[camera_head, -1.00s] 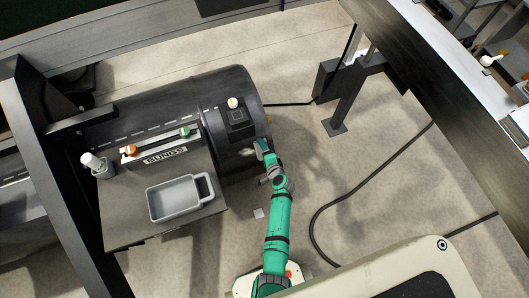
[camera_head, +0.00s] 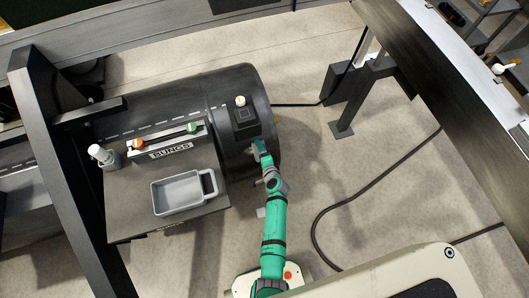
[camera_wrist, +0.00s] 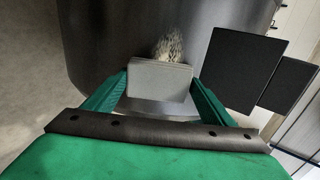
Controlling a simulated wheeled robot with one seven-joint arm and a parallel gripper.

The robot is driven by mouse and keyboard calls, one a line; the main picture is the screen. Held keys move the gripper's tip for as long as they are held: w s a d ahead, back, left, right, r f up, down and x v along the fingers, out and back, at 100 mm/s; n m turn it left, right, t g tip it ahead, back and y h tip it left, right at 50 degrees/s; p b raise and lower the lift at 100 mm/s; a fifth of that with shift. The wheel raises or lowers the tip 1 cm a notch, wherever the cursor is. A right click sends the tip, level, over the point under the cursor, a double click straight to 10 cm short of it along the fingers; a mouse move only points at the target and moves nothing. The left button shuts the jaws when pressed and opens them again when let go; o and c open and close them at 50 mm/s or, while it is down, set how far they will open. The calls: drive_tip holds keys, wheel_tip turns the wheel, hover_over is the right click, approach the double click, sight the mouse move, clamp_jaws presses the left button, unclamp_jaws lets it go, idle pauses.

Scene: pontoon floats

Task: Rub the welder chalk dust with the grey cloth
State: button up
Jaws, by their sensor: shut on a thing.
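The welder chalk dust (camera_wrist: 169,46) is a pale, speckled patch on the curved side of the dark float (camera_wrist: 110,45); its lower end is hidden behind the cloth in the wrist view. The grey cloth (camera_wrist: 160,80) looks like a folded, flat pad. My gripper (camera_wrist: 158,92) is shut on it, with one green finger at each side. The cloth lies right at the lower end of the dust; whether it touches the surface I cannot tell. In the head view, my gripper (camera_head: 259,149) is at the right end of the float (camera_head: 190,88), and the dust cannot be made out.
Left of my arm, a dark table (camera_head: 125,215) holds a grey tray (camera_head: 177,194), a "BUNGS" rack (camera_head: 168,150) and a white bottle (camera_head: 103,156). A black box (camera_head: 246,119) sits on the float. A black cable (camera_head: 350,203) curves over the floor at right.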

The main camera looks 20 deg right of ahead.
sight(252, 150)
drive_tip(key=shift+w+a, duration=0.15)
drive_tip(key=shift+a, duration=3.75)
drive_tip(key=shift+f, duration=0.1)
drive_tip(key=shift+w+d, duration=0.15)
drive_tip(key=shift+d, duration=1.1)
drive_tip(key=c, duration=0.4)
drive_tip(key=shift+w+d, duration=0.15)
drive_tip(key=shift+d, duration=0.9)
drive_tip(key=shift+c, duration=0.5)
drive_tip(key=shift+d+r, duration=0.2)
drive_tip(key=shift+d, duration=0.75)
drive_tip(key=shift+d+f, duration=0.15)
drive_tip(key=shift+d, duration=1.2)
drive_tip(key=shift+s+d, duration=0.15)
drive_tip(key=shift+d, duration=0.4)
drive_tip(key=shift+s+d, duration=0.15)
drive_tip(key=shift+d, duration=0.4)
